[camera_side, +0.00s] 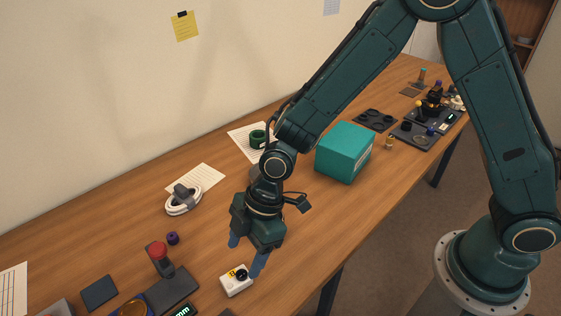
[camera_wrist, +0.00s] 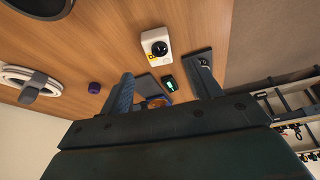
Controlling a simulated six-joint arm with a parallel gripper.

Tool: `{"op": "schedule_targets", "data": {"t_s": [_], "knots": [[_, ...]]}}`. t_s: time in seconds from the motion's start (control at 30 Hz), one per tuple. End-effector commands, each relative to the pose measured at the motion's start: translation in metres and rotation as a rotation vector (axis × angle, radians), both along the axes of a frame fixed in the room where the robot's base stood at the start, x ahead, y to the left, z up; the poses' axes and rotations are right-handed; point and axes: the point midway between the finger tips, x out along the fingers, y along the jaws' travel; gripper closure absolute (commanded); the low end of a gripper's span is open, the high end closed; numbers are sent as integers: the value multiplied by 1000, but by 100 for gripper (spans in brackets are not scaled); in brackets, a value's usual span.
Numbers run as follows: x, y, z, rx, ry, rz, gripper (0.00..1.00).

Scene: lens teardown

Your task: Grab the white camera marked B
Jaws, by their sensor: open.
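The white camera (camera_side: 234,283) lies on the wooden table near its front edge, with a dark round lens and a yellow label. In the wrist view the white camera (camera_wrist: 156,38) shows beyond the fingertips, between their lines; the label's letter looks like a B but is small. My gripper (camera_side: 246,253) points down, open and empty. In the side view one finger overlaps the camera's right edge, and contact cannot be told. My gripper also shows in the wrist view (camera_wrist: 164,78) with both fingers well apart.
A red-topped device (camera_side: 158,258) on a dark base and a small purple cylinder (camera_side: 173,238) stand left of the camera. A coiled white cable (camera_side: 183,207) lies farther back. A teal box (camera_side: 345,152) stands to the right. The table between the camera and the cable is mostly clear.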

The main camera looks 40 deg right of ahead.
Motion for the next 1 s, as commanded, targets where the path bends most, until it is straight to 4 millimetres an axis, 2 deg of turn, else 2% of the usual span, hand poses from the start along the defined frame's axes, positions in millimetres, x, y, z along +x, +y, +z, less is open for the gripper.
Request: {"op": "schedule_targets", "data": {"t_s": [0.13,0.57,1.0], "knots": [[0,4,-10,-1,1,0,36],[1,6,-18,-2,2,-1,36],[5,20,-56,-2,2,-1,36]]}}
